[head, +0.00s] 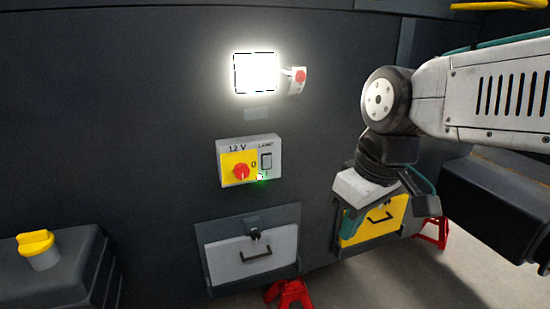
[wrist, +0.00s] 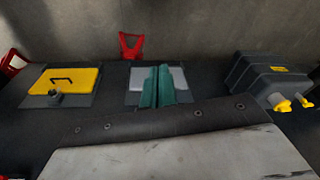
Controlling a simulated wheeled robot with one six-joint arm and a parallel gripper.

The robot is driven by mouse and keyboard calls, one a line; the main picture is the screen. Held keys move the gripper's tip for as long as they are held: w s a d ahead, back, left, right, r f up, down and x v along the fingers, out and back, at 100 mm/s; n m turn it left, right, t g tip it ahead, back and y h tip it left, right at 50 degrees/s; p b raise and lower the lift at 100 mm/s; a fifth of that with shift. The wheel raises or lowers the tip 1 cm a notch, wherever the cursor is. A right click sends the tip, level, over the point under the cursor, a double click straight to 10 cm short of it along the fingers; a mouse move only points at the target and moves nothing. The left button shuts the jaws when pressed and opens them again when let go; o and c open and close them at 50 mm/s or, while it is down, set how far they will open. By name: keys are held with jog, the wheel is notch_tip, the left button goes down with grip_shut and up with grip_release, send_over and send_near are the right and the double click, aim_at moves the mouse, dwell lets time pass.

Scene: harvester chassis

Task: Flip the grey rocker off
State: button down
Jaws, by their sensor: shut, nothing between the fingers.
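The grey rocker (head: 266,161) sits under the word LAMP on the right side of a pale 12 V switch box (head: 248,180) on the dark wall. It is too small to tell which way it is tilted. A small green light glows at the box's lower edge, and the square lamp (head: 255,73) above is brightly lit. My gripper (head: 350,222) hangs low and to the right of the box, apart from it, in front of the yellow panel. Its teal fingers are together and empty in the wrist view (wrist: 157,87). The rocker is not visible there.
A red rotary knob (head: 241,172) on a yellow plate is left of the rocker. A red button (head: 300,76) is beside the lamp. Below are a grey panel (head: 233,270) and a yellow panel (head: 393,215) with handles. A dark box with a yellow cap (head: 36,242) is lower left.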

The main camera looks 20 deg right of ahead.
aim_at(275, 157)
jog(key=w+d+r+n+t+y, duration=0.1)
jog(key=w+n, duration=0.5)
jog(key=w, duration=0.6)
jog(key=w+d+r+n+t+y, duration=0.2)
jog(key=w+n, duration=0.5)
jog(key=w, duration=0.6)
jog(key=shift+r+t+y, duration=0.3)
jog(key=shift+t+y, duration=0.1)
jog(key=shift+t, duration=0.2)
jog(key=w+a+f, duration=0.1)
jog(key=w+f, duration=0.1)
jog(key=w+a+f, duration=0.1)
jog(key=w+f, duration=0.2)
jog(key=w+a+f, duration=0.2)
jog(key=w, duration=0.1)
jog(key=shift+f, duration=0.25)
jog(key=shift+w+r, duration=0.1)
jog(key=shift+w, duration=0.35)
jog(key=shift+d, duration=0.1)
